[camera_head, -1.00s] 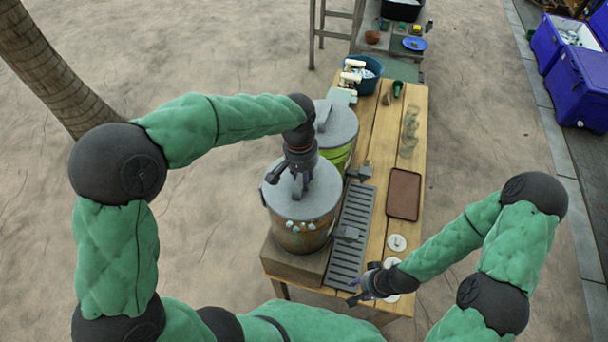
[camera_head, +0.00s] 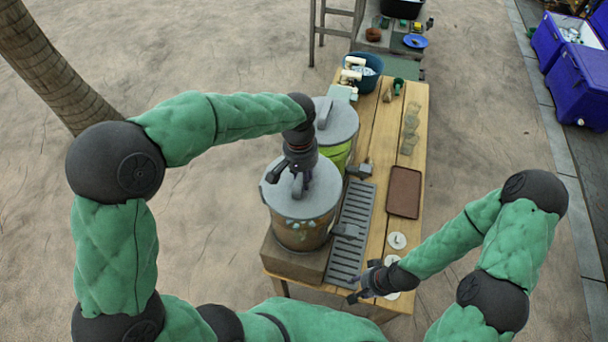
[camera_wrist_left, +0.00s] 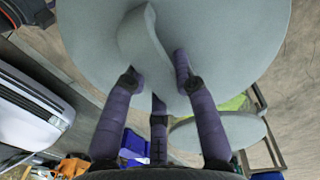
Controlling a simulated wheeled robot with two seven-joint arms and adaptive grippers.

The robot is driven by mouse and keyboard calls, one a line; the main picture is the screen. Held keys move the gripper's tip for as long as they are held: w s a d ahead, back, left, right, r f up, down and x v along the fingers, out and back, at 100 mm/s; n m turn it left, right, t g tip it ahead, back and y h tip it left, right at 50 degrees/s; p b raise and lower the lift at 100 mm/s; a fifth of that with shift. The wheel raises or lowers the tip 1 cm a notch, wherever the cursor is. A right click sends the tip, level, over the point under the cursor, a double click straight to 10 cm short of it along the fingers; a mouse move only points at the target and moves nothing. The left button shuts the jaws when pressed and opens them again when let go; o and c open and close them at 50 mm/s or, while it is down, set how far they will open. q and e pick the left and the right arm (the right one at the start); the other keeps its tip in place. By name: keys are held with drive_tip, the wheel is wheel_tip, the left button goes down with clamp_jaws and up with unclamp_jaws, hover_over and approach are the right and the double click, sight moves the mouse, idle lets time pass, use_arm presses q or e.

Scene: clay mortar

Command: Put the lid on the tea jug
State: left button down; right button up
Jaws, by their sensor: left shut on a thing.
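The round grey lid (camera_head: 322,198) is over the mouth of the near tea jug (camera_head: 302,238), roughly level and lined up with it. Whether it rests fully on the rim I cannot tell. My left gripper (camera_head: 296,182) points down and is shut on the lid's raised handle. In the left wrist view the lid (camera_wrist_left: 220,45) fills the top, with its curved handle (camera_wrist_left: 145,40) between the fingers of the left gripper (camera_wrist_left: 158,80). My right gripper (camera_head: 356,285) is low near the table's front edge, its fingers apart and empty.
A second lidded jug (camera_head: 340,122) with green contents stands just behind. A slotted drip tray (camera_head: 352,235), a brown tray (camera_head: 405,192), several glasses (camera_head: 410,130) and a white disc (camera_head: 397,241) are on the wooden table (camera_head: 378,160). A blue tub (camera_head: 366,70) stands at the back.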

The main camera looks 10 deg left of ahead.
use_arm(q)
drive_tip(key=shift+f, duration=0.3)
drive_tip(key=c, duration=0.9)
unclamp_jaws()
drive_tip(key=shift+o, duration=0.2)
drive_tip(key=o, duration=0.4)
drive_tip(key=shift+r, duration=0.1)
drive_tip(key=shift+r+p, duration=2.2)
drive_tip(key=shift+r, duration=1.25)
drive_tip(key=shift+f, duration=0.1)
